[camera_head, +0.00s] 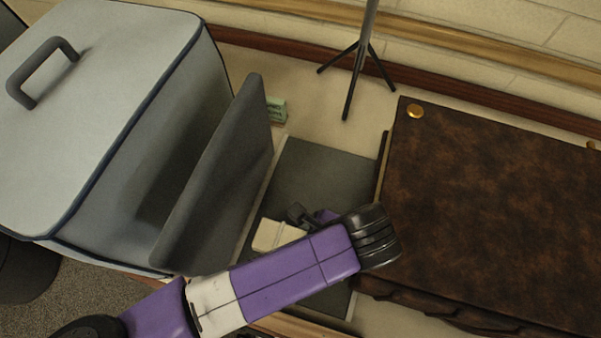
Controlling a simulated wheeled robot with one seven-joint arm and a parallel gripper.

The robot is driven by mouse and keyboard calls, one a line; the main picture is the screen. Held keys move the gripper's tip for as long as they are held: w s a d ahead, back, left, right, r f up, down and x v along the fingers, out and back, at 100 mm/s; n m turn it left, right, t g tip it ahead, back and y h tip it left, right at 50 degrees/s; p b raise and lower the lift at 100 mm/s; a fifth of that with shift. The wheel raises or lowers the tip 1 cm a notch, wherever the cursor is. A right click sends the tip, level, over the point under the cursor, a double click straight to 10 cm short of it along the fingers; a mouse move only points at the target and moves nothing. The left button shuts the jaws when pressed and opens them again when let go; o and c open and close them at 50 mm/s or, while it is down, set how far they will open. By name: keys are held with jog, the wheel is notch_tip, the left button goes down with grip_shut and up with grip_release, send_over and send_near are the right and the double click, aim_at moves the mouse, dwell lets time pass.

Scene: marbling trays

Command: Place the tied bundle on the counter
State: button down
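A cream block-like bundle (272,237) with a thin line across it, probably the tied bundle, shows just beyond my purple and white arm. It appears over or on a dark grey flat panel (318,170); I cannot tell whether it rests there or is held. My gripper (298,214) is mostly hidden behind my forearm and wrist. Only a dark end part shows, beside or touching the bundle's upper right. Its fingers cannot be made out. The beige surface (325,120) around the panel may be the counter.
A large pale grey case (95,90) with a handle and a raised grey flap (220,180) stands at left. A brown mottled chest (490,210) fills the right. A tripod stand (358,55) and a small green object (277,109) are at the back, before a wood-trimmed wall.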

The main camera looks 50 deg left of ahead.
jog(key=shift+f, duration=2.4)
jog(key=shift+f, duration=0.15)
jog(key=shift+c, duration=1.9)
grip_release()
